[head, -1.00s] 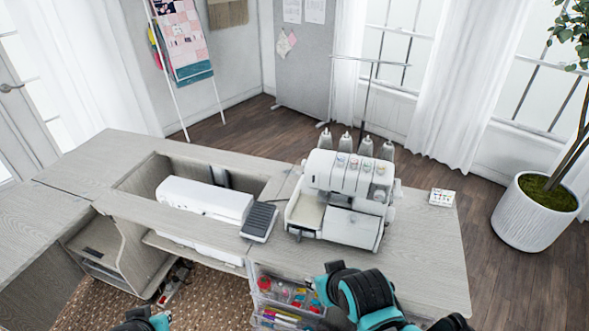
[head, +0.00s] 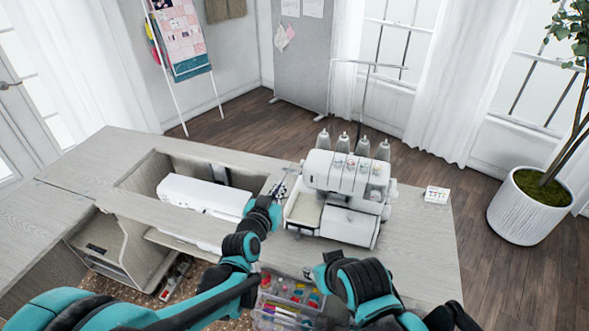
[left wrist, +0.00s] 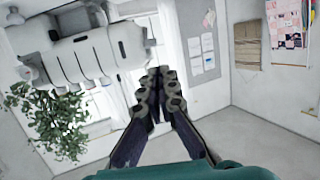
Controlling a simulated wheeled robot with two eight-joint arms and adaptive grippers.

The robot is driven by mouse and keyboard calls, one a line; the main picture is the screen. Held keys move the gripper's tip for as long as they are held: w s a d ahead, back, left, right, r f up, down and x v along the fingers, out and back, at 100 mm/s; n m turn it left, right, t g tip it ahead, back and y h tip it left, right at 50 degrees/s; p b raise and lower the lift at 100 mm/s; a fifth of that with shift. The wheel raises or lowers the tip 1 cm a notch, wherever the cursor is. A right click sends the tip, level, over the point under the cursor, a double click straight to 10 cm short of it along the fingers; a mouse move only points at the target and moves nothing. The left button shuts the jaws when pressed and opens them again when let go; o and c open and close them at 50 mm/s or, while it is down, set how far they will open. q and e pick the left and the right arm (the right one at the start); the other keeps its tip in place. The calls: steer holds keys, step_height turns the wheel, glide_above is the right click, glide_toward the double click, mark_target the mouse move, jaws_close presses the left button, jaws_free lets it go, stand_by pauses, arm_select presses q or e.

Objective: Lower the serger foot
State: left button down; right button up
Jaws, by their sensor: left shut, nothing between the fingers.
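The white serger (head: 343,205) stands upright on the right part of the cabinet top, with thread cones behind it. Its presser foot and the foot's lever are too small to make out. My left gripper (head: 279,190) is just left of the serger, above the tabletop, shut and empty. In the left wrist view the shut fingertips (left wrist: 160,82) point into the room, and the serger (left wrist: 85,52) appears upside down at upper left, apart from them. My right gripper (head: 312,272) is low, in front of the cabinet edge near the serger; its fingers are unclear.
A white sewing machine (head: 205,197) lies in the cabinet's recess to the left. A clear drawer with colourful supplies (head: 285,298) is below the front edge. A small white box (head: 437,195) sits right of the serger. The tabletop (head: 425,245) at right is clear.

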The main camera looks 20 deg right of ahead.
arm_select(q)
steer(key=shift+w+d+f, duration=0.1)
steer(key=shift+d+f, duration=0.1)
steer(key=shift+d, duration=0.5)
steer(key=shift+w, duration=0.1)
steer(key=b+x, duration=0.2)
steer(key=x, duration=0.8)
steer(key=shift+r+b, duration=0.2)
steer(key=shift+b, duration=0.2)
steer(key=shift+d, duration=0.1)
